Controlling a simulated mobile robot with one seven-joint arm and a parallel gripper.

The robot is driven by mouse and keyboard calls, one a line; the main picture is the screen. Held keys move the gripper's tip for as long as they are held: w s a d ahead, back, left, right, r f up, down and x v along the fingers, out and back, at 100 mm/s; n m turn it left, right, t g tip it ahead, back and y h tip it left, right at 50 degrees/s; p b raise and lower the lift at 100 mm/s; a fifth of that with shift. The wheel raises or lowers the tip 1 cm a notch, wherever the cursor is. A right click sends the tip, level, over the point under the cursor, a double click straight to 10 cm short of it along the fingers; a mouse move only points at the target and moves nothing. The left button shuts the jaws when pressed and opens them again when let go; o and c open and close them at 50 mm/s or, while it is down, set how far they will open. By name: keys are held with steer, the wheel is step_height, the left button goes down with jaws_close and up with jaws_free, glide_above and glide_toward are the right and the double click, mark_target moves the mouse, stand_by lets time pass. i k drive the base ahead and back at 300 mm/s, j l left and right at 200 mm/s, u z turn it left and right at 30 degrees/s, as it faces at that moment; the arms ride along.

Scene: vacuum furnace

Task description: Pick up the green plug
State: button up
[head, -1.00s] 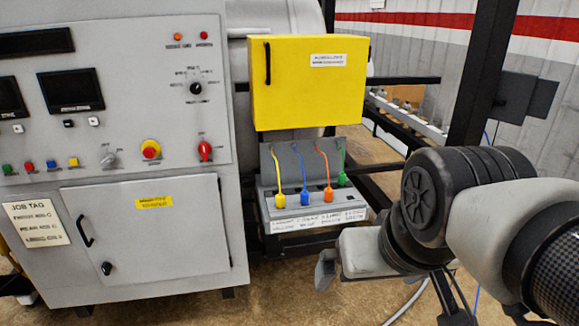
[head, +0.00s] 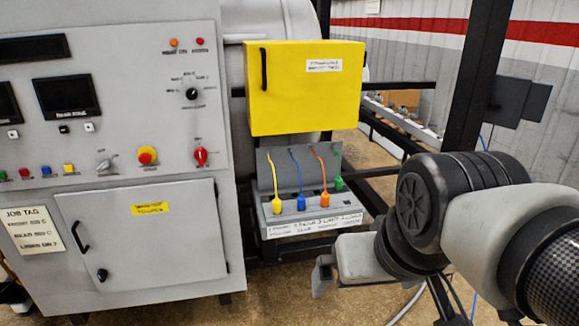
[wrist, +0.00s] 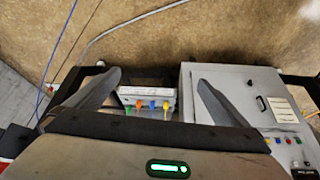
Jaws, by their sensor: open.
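The green plug (head: 339,184) sits at the right end of a row of plugs on a grey panel (head: 282,160), with its green cord rising behind it. In the wrist view the green plug (wrist: 128,107) is the leftmost of the row. My gripper (head: 322,276) is in front of and below the panel, apart from it. In the wrist view its two fingers (wrist: 150,92) are spread wide with nothing between them close up; the plug row shows in the gap, farther off.
Yellow (head: 277,207), blue (head: 301,202) and orange (head: 325,198) plugs stand left of the green one. A yellow box (head: 300,100) hangs above the panel. A grey control cabinet (head: 120,200) stands left. A black post (head: 470,90) rises right.

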mark_target(338, 182)
steer(key=i+l, duration=0.65)
steer(key=i+l+z, duration=0.1)
steer(key=i+l, duration=1.15)
steer(key=i, duration=0.2)
steer(key=z, duration=0.05)
